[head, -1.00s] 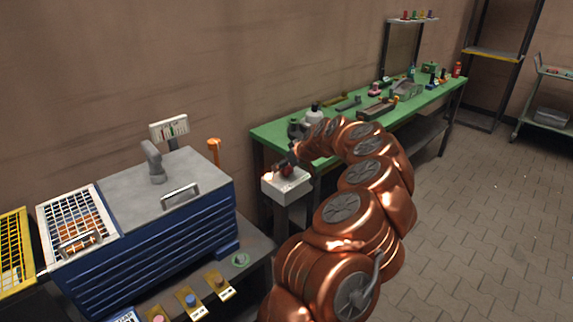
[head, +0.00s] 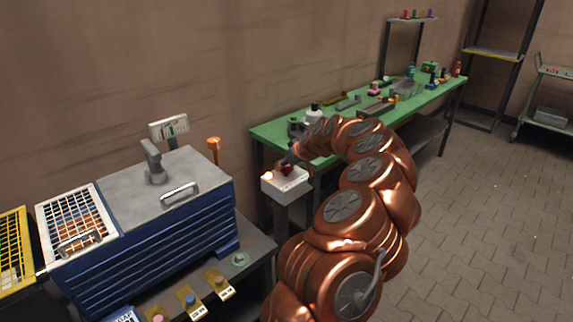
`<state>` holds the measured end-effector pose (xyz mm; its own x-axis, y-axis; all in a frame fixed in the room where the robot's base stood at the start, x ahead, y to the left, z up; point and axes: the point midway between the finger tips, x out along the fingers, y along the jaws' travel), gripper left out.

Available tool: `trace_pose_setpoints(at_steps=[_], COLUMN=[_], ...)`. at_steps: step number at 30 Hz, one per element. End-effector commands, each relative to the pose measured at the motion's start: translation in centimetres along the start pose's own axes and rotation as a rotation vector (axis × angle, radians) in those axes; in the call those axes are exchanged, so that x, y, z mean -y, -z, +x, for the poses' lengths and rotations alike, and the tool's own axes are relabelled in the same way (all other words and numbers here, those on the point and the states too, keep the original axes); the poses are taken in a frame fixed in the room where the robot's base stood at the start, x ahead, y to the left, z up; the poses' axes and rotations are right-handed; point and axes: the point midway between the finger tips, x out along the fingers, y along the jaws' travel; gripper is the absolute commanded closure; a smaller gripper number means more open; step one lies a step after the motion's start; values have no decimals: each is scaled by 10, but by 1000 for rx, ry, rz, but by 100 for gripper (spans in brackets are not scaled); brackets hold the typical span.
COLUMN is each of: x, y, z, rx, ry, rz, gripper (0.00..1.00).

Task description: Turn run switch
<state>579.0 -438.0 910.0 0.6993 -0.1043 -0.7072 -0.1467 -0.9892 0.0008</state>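A pale box on a dark post (head: 287,187) stands between the blue machine and the green bench. A red knob (head: 287,169) sits on top of the box, and a small bright glowing spot (head: 268,176) shows at its left. I take the red knob to be the run switch; its markings are too small to read. My gripper (head: 285,164) is at the knob, at the end of my copper arm. The fingers are small and partly hidden, so I cannot tell whether they are open or closed on the knob.
A blue machine with a grey lid (head: 165,185) and a white mesh basket (head: 78,228) stand at left. An orange-topped post (head: 214,150) rises behind it. The green bench (head: 270,134) holds parts and tools behind my arm. Paved floor at right (head: 470,220) is clear.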

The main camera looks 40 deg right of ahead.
Motion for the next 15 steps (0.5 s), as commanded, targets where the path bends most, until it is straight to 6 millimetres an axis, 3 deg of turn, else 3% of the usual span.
trace_pose_setpoints(at_steps=[15], x=[-1], y=[-4], z=[2], rx=[5], ry=[-143], rz=[140], gripper=[87])
